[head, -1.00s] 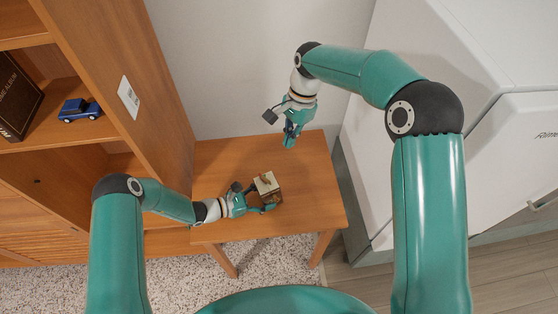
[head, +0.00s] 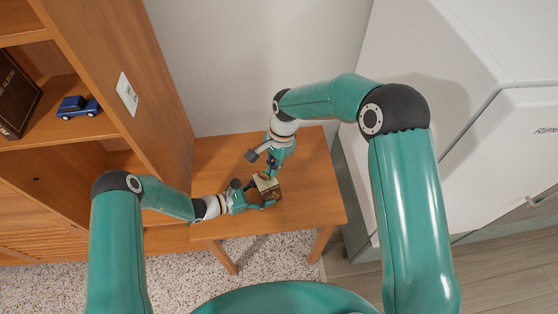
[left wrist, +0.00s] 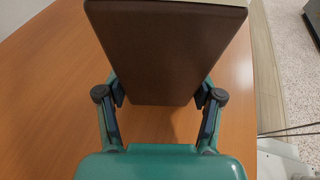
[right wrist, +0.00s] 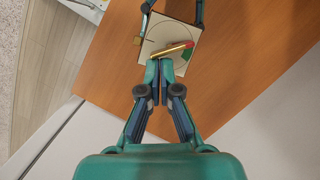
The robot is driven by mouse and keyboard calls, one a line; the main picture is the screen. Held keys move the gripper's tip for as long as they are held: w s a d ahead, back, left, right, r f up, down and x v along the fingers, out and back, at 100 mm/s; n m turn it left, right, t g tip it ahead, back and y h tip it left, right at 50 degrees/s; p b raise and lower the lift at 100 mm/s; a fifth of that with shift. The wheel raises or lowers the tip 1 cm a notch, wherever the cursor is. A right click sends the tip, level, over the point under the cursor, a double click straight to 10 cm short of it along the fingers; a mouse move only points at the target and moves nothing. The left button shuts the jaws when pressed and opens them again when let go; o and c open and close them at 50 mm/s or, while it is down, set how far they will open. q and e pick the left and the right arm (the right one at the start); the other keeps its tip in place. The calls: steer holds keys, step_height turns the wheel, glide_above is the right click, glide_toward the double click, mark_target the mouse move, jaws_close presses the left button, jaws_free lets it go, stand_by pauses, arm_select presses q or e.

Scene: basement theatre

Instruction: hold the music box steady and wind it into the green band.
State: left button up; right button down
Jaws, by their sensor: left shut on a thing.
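The music box (head: 271,192) is a small brown box with a pale top, near the middle of the wooden table. My left gripper (head: 259,196) is shut on its sides. In the left wrist view the box's brown side (left wrist: 165,50) stands between the two fingers. In the right wrist view the pale top (right wrist: 155,35) carries a thin dark arc, a green patch (right wrist: 188,54) and a brass bar with a red end (right wrist: 172,50). My right gripper (right wrist: 158,68) has its fingertips together, empty, at the bar's near side; contact with the bar cannot be told.
The wooden table (head: 310,195) is otherwise bare. A wooden shelf unit (head: 150,90) with a blue toy car (head: 78,107) and a dark album (head: 15,95) stands at the left. A large white appliance (head: 430,130) stands at the right. A pale wall is behind.

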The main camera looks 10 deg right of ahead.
steer(key=shift+s+a, duration=0.1)
steer(key=shift+a, duration=0.05)
steer(key=shift+s+a+m, duration=0.25)
steer(key=shift+s+m, duration=0.05)
steer(key=shift+m, duration=0.2)
steer(key=shift+s+a+f+m+t, duration=0.1)
steer(key=shift+s+m+t, duration=0.25)
steer(key=shift+m, duration=0.35)
steer(key=shift+a, duration=0.1)
steer(key=shift+f, duration=0.1)
